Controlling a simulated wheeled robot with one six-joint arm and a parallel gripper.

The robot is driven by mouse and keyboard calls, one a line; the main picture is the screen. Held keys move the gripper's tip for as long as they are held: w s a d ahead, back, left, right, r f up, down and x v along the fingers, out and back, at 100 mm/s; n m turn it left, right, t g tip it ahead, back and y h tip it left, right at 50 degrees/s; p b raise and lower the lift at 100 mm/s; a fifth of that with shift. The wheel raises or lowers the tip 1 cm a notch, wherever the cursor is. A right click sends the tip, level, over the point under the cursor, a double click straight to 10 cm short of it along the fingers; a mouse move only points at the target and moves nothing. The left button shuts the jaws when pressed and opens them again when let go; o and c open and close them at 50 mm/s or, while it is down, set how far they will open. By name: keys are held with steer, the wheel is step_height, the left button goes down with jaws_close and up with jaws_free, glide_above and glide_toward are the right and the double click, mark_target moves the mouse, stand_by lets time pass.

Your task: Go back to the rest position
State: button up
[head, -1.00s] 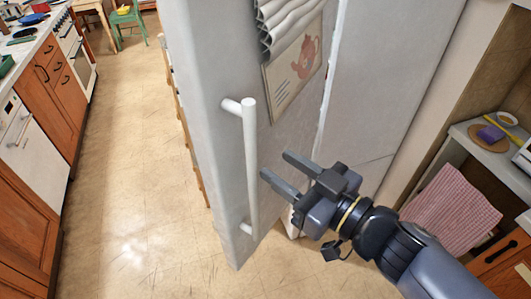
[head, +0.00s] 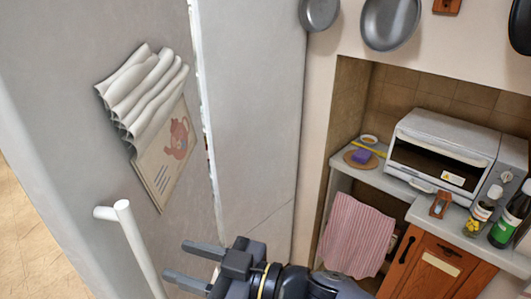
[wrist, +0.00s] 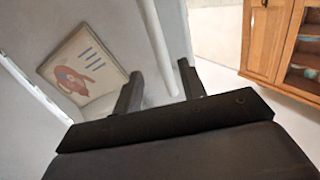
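My gripper (head: 178,260) is at the bottom of the head view, with its two fingers spread apart and nothing between them there. It is to the right of the long white handle (head: 139,245) of the pale grey fridge door (head: 60,110), with a visible space between them. In the wrist view, the dark fingers of my gripper (wrist: 160,70) stand apart. The white handle (wrist: 157,45) shows in the gap, beyond the fingers. Whether the door is ajar is hard to tell; a pale strip runs down its right edge.
To the right, a counter carries a toaster oven (head: 440,150) and bottles. A pink striped cloth (head: 355,235) hangs below. Floor (head: 30,245) is clear at lower left.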

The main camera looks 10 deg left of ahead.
mark_target(145, 249)
steer(key=a, duration=0.3)
steer(key=w+a, duration=0.1)
steer(key=a, duration=0.5)
steer(key=shift+w+a, duration=0.15)
steer(key=shift+w, duration=0.1)
